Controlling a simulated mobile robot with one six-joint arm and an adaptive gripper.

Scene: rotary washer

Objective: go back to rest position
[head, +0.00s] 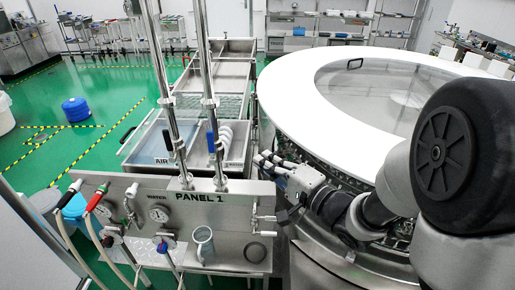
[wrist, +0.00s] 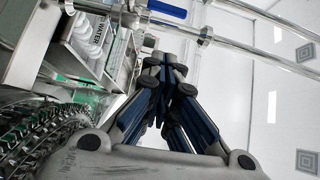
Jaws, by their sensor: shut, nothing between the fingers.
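My gripper (head: 266,158) is in front of the round washer's left rim, just right of the panel marked PANEL 1 (head: 215,197) in the head view. In the wrist view, the blue-grey fingers of my gripper (wrist: 166,62) come together at their tips, with nothing held between them. My arm reaches in from the right of the head view and hides part of the rotary washer (head: 318,104). The washer has a wide white ring and a clear top.
Vertical steel pipes (head: 207,75) rise beside my gripper. Steel basins (head: 237,150) stand behind the panel. A blue drum (head: 76,110) stands on the green floor, which has open room at left.

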